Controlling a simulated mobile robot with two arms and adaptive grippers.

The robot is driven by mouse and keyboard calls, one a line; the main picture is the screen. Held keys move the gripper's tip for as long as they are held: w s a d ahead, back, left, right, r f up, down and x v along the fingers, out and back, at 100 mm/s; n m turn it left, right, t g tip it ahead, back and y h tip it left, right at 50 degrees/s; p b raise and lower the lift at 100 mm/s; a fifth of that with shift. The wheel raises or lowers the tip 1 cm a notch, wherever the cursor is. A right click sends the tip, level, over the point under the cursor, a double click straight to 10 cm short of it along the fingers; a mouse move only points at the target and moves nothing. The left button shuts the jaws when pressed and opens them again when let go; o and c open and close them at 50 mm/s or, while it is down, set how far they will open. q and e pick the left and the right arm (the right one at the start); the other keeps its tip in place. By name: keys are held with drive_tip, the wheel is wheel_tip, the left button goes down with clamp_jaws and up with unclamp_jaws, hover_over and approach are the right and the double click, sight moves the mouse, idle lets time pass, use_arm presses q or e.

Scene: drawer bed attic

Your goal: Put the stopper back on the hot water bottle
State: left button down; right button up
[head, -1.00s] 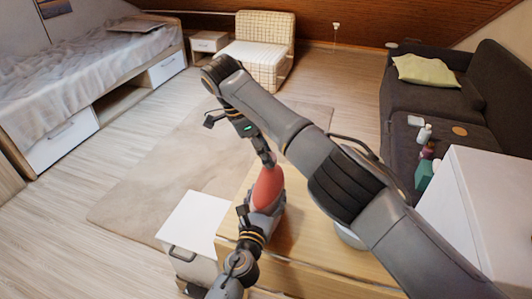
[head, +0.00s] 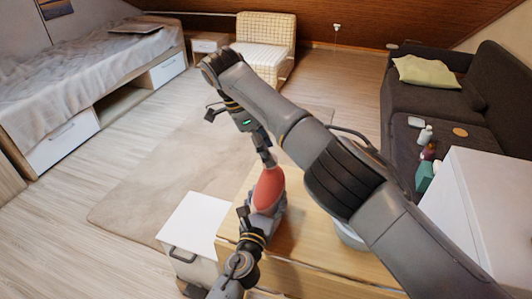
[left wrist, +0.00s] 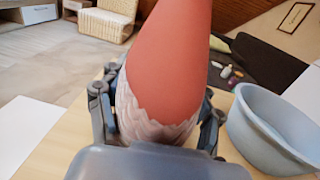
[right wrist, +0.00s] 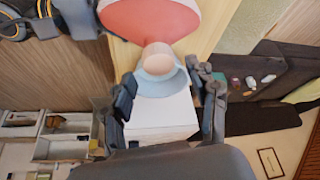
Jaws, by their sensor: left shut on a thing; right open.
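The hot water bottle (head: 267,190) is a red, rounded body with a pale, jagged-edged lower part. It stands roughly upright over the wooden table. My left gripper (head: 258,218) is shut on its lower part, with fingers on both sides in the left wrist view (left wrist: 155,115). My right gripper (head: 268,160) is directly above the bottle's top, pointing down. In the right wrist view its fingers (right wrist: 165,85) are open. A beige round piece (right wrist: 159,62) shows at the bottle's top end, between and beyond the fingertips. I cannot tell whether it is the neck or the stopper.
A light blue bowl (left wrist: 272,130) stands on the wooden table (head: 300,235), right of the bottle and partly behind my right arm in the head view. A white cabinet (head: 480,200) is at right. A white box-like unit (head: 192,225) stands left of the table.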

drive_tip(key=shift+r, duration=1.45)
drive_tip(key=shift+c, duration=0.3)
